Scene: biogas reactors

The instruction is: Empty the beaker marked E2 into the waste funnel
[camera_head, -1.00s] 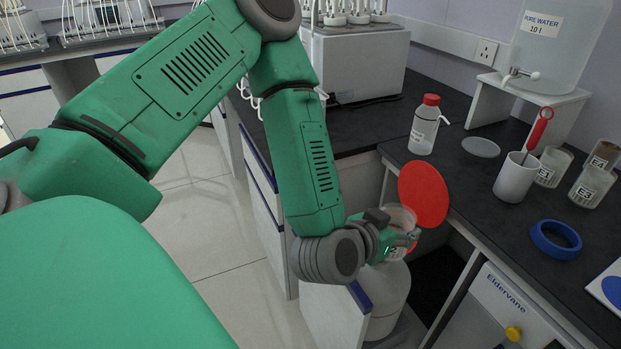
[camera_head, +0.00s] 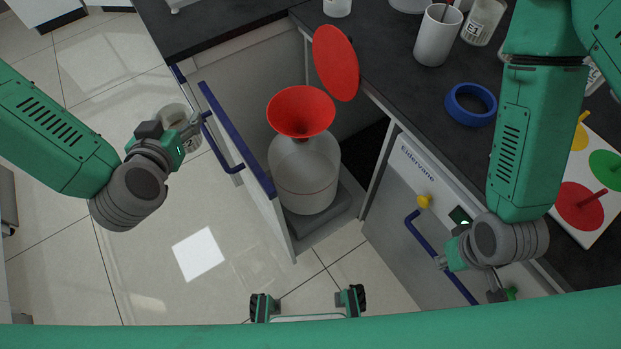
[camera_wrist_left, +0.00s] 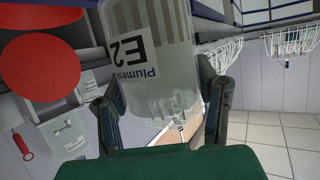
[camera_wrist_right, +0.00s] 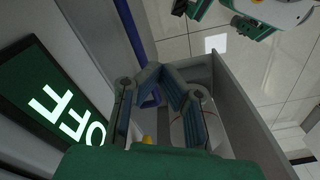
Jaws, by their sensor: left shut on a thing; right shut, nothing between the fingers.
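The clear beaker E2 (camera_head: 190,138) is held by my left gripper (camera_head: 184,128) over the floor, left of the open drawer's blue-edged front. It looks roughly upright in the head view. In the left wrist view the beaker (camera_wrist_left: 165,90), labelled E2, sits between the fingers (camera_wrist_left: 165,100); I cannot tell how much is inside. The red waste funnel (camera_head: 300,110) sits on a white canister (camera_head: 304,178) in the drawer, right of the beaker and apart from it. My right gripper (camera_head: 441,262) is shut and empty in front of the cabinet; its fingertips meet in the right wrist view (camera_wrist_right: 168,72).
A red round lid (camera_head: 335,62) stands tilted behind the funnel. The drawer front (camera_head: 240,150) with its blue handle lies between beaker and funnel. A yellow knob (camera_head: 424,201) is on the cabinet.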

